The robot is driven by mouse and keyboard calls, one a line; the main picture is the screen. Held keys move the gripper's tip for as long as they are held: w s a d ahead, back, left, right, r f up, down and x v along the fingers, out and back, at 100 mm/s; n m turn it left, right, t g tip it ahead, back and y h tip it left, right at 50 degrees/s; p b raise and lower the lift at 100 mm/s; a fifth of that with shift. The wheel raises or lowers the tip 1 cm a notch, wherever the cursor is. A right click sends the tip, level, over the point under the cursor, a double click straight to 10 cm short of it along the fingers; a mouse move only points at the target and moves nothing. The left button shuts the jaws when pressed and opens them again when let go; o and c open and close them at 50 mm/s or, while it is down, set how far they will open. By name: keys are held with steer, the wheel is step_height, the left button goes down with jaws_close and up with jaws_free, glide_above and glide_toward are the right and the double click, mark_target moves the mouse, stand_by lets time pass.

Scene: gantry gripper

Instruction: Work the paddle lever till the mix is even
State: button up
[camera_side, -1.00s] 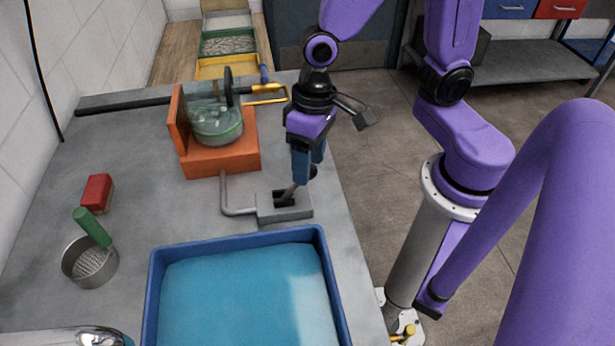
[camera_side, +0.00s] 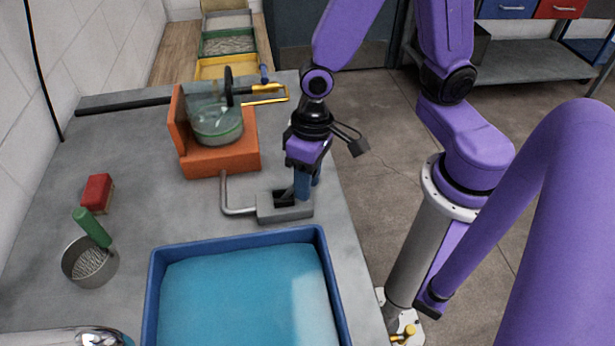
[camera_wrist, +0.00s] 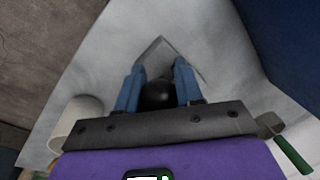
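The paddle lever's grey base (camera_side: 285,207) sits near the bench's right edge, joined by a bent grey pipe (camera_side: 236,211) to the mixer. The mixer has a clear bowl (camera_side: 217,125) on an orange stand (camera_side: 220,160); the evenness of its contents cannot be made out. My gripper (camera_side: 303,192) points down over the lever base and hides most of the lever. In the wrist view, the lever's black knob (camera_wrist: 158,94) sits between the two blue fingers of my gripper (camera_wrist: 158,88), which appear closed against both sides.
A blue tray with blue contents (camera_side: 238,240) stands just in front of the lever base. A red block (camera_side: 97,193) and a metal sieve (camera_side: 91,262) with a green handle lie left. A black bar (camera_side: 125,104) lies behind.

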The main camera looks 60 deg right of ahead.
mark_target(285, 195)
steer(key=shift+a, duration=0.1)
jaws_close()
steer(key=shift+w+a+r+g+h, duration=0.45)
steer(key=shift+g+h, duration=0.35)
steer(key=shift+h, duration=0.1)
steer(key=shift+w+a+r+g+h, duration=0.3)
steer(key=shift+w+a+g+h, duration=0.2)
steer(key=shift+g+h, duration=0.45)
steer(key=shift+w+a+r+m+g+h, duration=0.15)
steer(key=shift+w+a+g+h, duration=0.15)
steer(key=shift+g+h, duration=0.25)
steer(key=shift+w+a+f+m+g+h, duration=0.15)
steer(key=shift+w+a+g+h, duration=0.15)
steer(key=shift+g+h, duration=0.15)
steer(key=shift+w+a+g+h, duration=0.7)
steer(key=shift+g+h, duration=0.35)
steer(key=shift+g, duration=0.1)
steer(key=shift+w+a+f, duration=0.2)
steer(key=shift+w+a, duration=0.3)
steer(key=shift+w, duration=0.05)
steer(key=o, duration=1.1)
jaws_free()
